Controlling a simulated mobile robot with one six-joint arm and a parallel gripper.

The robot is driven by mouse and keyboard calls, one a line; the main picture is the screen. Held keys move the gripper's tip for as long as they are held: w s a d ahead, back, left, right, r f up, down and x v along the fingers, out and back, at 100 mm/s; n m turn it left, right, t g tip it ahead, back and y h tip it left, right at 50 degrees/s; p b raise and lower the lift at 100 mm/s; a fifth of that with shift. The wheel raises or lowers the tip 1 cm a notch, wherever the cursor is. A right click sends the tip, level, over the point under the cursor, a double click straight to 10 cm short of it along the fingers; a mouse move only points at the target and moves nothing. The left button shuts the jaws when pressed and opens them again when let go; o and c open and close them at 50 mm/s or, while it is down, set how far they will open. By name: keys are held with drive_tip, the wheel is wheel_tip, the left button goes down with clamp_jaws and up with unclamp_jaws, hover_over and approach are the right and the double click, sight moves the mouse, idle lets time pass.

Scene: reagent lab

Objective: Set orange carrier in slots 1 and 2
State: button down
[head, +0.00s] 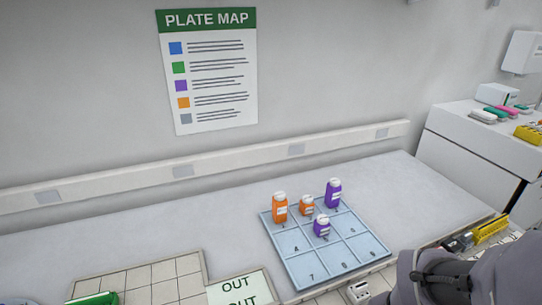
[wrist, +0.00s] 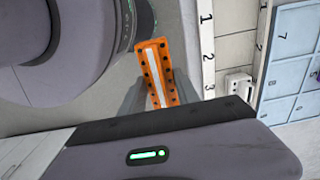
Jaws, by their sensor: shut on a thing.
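The orange carrier (wrist: 152,62), a narrow block with dark dots along both edges and a pale centre strip, is between the grey fingers of my gripper (wrist: 156,92) in the wrist view. My gripper is shut on it. The carrier's near end is close to the dark gripper body. A pale strip (wrist: 207,38) with the numbers 1, 2 and 3 runs to the right of the carrier, apart from it in the picture. I cannot tell the carrier's height above the surface. In the head view the carrier is not visible; my arm fills the lower right corner.
A blue numbered tray (head: 290,268) holds two orange and two purple bottles. It also shows in the wrist view (wrist: 292,75). A yellow carrier (head: 491,230) lies at the bench's right. A green carrier (head: 95,299) and an OUT card (head: 238,291) are at lower left.

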drive_tip(key=w+a, duration=0.2)
drive_tip(key=w, duration=0.2)
drive_tip(key=w+a+f, duration=0.1)
drive_tip(key=w+a, duration=0.2)
drive_tip(key=w, duration=0.2)
drive_tip(key=w+a+f+b, duration=0.1)
drive_tip(key=w+a, duration=0.1)
drive_tip(key=w, duration=0.2)
drive_tip(key=shift+w+a, duration=0.2)
drive_tip(key=shift+w, duration=0.15)
wheel_tip(320, 180, down, 3)
drive_tip(key=shift+r+b, duration=0.1)
drive_tip(key=shift+b, duration=0.75)
drive_tip(key=shift+f, duration=0.35)
drive_tip(key=shift+r, duration=0.15)
drive_tip(key=c, duration=1.2)
unclamp_jaws()
drive_tip(key=shift+f, duration=0.2)
drive_tip(key=shift+o, duration=0.2)
drive_tip(key=shift+r, duration=0.15)
